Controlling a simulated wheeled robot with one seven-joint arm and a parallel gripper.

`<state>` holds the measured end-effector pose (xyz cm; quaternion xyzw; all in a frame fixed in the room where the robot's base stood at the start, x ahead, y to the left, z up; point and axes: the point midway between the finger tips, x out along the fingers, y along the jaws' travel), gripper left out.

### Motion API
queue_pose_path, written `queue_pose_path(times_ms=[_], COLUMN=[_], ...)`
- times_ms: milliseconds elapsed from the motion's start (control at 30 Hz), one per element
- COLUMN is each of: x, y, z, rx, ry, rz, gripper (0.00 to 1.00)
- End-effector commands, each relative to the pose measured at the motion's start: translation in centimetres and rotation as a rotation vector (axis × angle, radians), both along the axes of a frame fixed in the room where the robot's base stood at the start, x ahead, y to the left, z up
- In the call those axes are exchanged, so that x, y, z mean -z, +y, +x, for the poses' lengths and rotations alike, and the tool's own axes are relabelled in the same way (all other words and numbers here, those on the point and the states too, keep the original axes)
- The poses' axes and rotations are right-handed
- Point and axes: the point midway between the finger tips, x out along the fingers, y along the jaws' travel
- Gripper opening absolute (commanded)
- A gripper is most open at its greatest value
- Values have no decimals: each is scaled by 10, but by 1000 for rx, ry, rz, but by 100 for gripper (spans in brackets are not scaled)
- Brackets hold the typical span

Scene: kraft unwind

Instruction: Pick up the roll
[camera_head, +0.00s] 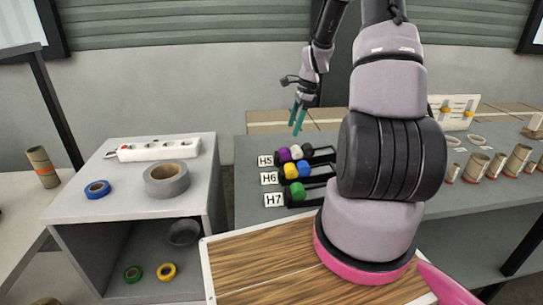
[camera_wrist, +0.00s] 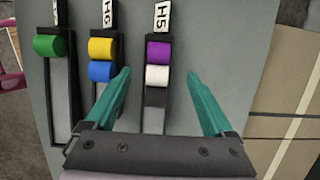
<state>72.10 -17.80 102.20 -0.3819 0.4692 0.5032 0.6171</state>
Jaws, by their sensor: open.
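Small coloured rolls lie in three labelled dark racks. H5 holds a purple roll (camera_head: 284,155) and a white roll (camera_head: 296,152); a dark shape beside the white one may be another roll. H6 holds a yellow roll (camera_head: 290,171) and a blue roll (camera_head: 303,168). H7 holds a green roll (camera_head: 298,189). My gripper (camera_head: 297,118) is open and empty, with teal fingers pointing down above the racks. In the wrist view the white roll (camera_wrist: 158,76) and the purple roll (camera_wrist: 158,52) appear between or just beyond the spread fingertips. Which roll is meant cannot be told.
A grey cabinet (camera_head: 125,212) at left carries a large grey tape roll (camera_head: 166,179), a blue tape ring (camera_head: 97,189) and a power strip (camera_head: 158,149). Several cardboard tubes (camera_head: 497,165) stand at the right of the grey table. A wood-topped surface (camera_head: 260,268) is in front.

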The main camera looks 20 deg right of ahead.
Motion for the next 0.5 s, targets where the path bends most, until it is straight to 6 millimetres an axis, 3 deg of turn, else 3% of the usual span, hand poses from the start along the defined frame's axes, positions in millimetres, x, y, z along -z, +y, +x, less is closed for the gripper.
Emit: queue_pose_path(times_ms=[200, 500], x=[34, 61], y=[10, 19], z=[1, 2], rx=[-2, -4], ry=[3, 2], rz=[2, 1], gripper=[88, 88])
